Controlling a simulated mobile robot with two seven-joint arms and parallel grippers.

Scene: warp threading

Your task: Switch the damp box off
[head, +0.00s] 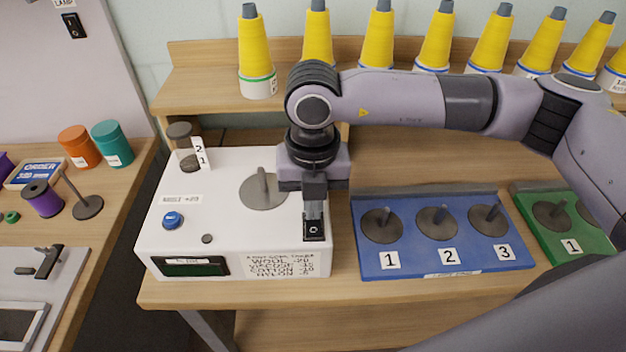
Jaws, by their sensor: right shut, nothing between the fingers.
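The damp box (235,225) is a white box on the wooden bench. It has a grey disc with a raised peg (263,190) on top, a blue button (172,220) and a dark green display (194,266) at its front left. A small black switch marked "0" (314,231) sits near its front right corner. My right gripper (314,212) points down, shut and empty, with its fingertips right at the back edge of this switch. I cannot tell whether they touch it. The fingers hide part of the switch. My left gripper is out of view.
A blue tray (405,264) with three numbered pegs stands right of the box, and a green tray (572,245) beyond it. Yellow cones (258,45) line the shelf behind. A gap separates the left table (110,185) from this bench.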

